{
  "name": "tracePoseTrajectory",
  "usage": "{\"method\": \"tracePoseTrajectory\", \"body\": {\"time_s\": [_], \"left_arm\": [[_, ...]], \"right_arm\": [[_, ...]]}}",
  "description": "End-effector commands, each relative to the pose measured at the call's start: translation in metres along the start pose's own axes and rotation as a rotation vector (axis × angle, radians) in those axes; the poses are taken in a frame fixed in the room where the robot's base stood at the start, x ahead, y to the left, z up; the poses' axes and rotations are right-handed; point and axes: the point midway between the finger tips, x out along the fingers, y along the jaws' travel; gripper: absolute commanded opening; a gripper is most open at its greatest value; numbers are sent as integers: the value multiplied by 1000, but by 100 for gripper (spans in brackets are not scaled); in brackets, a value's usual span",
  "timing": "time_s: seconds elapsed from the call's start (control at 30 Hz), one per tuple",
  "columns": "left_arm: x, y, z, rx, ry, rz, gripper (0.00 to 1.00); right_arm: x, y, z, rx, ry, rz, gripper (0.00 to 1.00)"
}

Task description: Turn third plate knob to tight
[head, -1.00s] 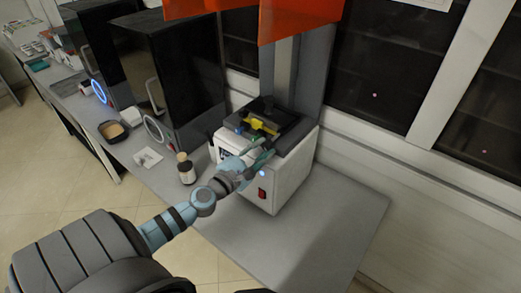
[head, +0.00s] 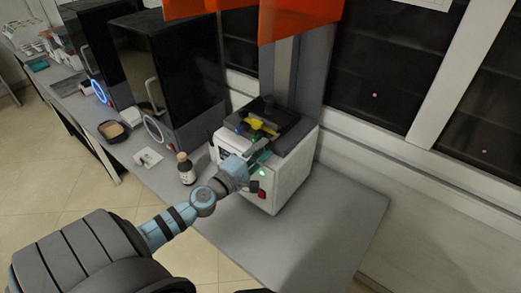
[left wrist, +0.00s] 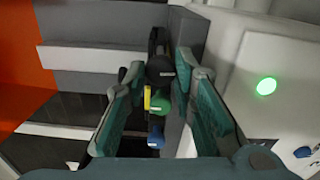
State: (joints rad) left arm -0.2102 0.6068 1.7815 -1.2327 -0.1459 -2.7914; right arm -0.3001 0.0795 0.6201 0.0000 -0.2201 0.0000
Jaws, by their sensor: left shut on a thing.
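The white machine (head: 290,180) stands on the bench with a dark platform and a yellow part (head: 262,124) on top. In the left wrist view, a black knob (left wrist: 160,70), a green knob (left wrist: 157,103) and a blue knob (left wrist: 155,136) stand in a row. My left gripper (head: 262,150) is at the machine's front top edge. My right gripper is out of view.
A green light (head: 262,172) and a red switch (head: 262,195) are on the machine's front. An orange cover (head: 290,18) is above. The bench (head: 335,220) is clear at right.

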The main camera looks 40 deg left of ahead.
Motion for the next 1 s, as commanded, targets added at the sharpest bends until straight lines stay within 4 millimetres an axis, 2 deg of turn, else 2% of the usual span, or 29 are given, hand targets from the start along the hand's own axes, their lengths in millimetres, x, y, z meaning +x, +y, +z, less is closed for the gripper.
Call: {"method": "tracePoseTrajectory", "body": {"time_s": [0.33,0.37,0.47,0.5,0.83,0.93,1.0], "left_arm": [[-1,-3,0,2,0,-6,0],[-1,-3,0,1,0,-6,26],[-1,-2,0,2,0,-5,42],[-1,-2,0,2,0,-4,44],[-5,-2,0,4,1,-4,44],[-22,-2,-1,7,0,-7,44],[-40,-3,0,8,-1,-10,44]], "right_arm": [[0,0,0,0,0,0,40],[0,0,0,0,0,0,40],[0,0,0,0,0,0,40],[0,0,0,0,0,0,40],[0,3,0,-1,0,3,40],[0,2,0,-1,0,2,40],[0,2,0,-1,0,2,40]]}}
